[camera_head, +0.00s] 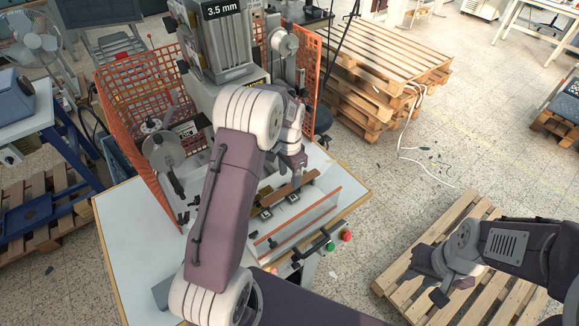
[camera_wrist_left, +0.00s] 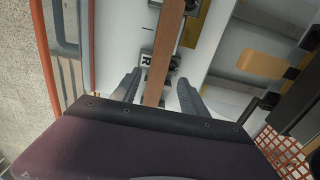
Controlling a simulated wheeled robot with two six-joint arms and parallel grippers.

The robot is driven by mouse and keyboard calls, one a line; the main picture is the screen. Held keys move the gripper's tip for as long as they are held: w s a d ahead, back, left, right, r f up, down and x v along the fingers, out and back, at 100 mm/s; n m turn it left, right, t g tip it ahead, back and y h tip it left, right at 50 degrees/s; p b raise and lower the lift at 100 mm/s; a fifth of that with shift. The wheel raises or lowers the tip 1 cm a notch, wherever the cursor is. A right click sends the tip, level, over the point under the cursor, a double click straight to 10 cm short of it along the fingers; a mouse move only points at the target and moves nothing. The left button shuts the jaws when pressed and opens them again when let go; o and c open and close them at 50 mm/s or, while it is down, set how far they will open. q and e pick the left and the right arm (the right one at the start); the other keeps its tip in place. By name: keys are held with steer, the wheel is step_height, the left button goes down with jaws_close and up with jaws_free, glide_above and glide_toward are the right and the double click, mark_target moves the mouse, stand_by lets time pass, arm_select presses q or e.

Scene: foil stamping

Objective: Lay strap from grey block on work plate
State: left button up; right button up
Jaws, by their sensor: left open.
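A brown strap (camera_head: 290,188) lies lengthwise at the front of the press, above small dark fittings (camera_head: 293,198). In the left wrist view the strap (camera_wrist_left: 165,60) runs between the two fingers of my left gripper (camera_wrist_left: 159,86), with a gap visible on both sides. In the head view my left gripper (camera_head: 294,160) is just above the strap; its arm hides part of the press. My right gripper (camera_head: 425,285) is far right, above a pallet, with its fingers apart and nothing visible between them. A grey block (camera_head: 161,291) shows at the table's front left, partly behind my arm. I cannot clearly make out the work plate.
The press (camera_head: 215,45) stands behind, with orange mesh guards (camera_head: 137,95) at its sides. A rail (camera_head: 297,225), a black handle (camera_head: 315,242) and a red button (camera_head: 347,236) are at the front.

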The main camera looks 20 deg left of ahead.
mark_target(290, 187)
arm_select(q)
step_height(290, 187, up, 9)
steer(key=b, duration=0.1)
steer(key=shift+f, duration=0.15)
arm_select(e)
steer(key=shift+f, duration=0.75)
